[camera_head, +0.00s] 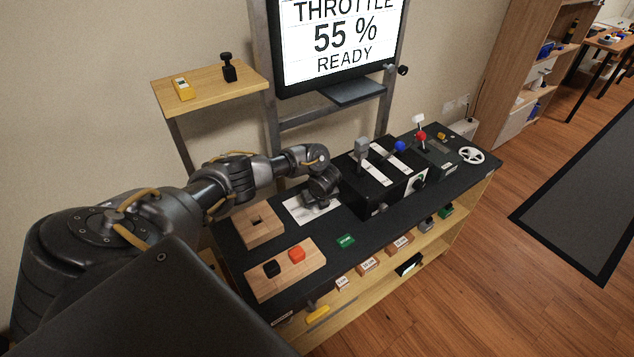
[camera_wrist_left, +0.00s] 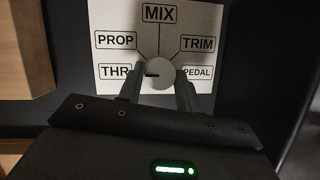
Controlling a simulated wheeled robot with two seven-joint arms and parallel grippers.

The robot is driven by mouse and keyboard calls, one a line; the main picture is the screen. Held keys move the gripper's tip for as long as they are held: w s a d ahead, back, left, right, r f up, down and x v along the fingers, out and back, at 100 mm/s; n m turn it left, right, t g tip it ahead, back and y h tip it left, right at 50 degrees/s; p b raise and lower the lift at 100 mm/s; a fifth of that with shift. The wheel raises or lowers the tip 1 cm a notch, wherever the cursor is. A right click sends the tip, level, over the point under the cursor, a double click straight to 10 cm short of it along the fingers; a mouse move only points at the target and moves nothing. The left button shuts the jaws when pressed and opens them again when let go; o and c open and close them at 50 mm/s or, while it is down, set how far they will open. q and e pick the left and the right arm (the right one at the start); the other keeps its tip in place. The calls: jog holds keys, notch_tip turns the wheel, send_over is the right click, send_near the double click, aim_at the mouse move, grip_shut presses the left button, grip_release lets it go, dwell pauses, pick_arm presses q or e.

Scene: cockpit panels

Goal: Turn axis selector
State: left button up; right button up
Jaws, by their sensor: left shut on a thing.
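The axis selector is a round light knob (camera_wrist_left: 160,71) on a white plate (camera_wrist_left: 207,22), seen in the left wrist view. The plate carries the labels PROP, MIX, TRIM, THR and PEDAL around the knob. The dark mark on the knob points left, toward THR. My left gripper (camera_wrist_left: 159,82) is shut on the knob, one finger on each side. In the head view the left gripper (camera_head: 318,203) is over the white plate (camera_head: 296,211) on the black console and hides the knob. My right gripper is not in view.
A screen (camera_head: 340,38) reads THROTTLE 55 % READY. A black lever box (camera_head: 375,190) stands close to the right of the gripper. Wooden blocks (camera_head: 262,230) sit to its left. A shelf (camera_head: 207,88) with small objects is behind.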

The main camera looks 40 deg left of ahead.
pick_arm(q)
jog(key=o, duration=0.9)
jog(key=shift+o, duration=0.5)
jog(key=shift+r, duration=0.1)
jog(key=p+v, duration=0.4)
jog(key=v, duration=0.6)
jog(key=shift+r+p, duration=0.3)
jog(key=shift+r, duration=0.05)
jog(key=shift+d, duration=0.15)
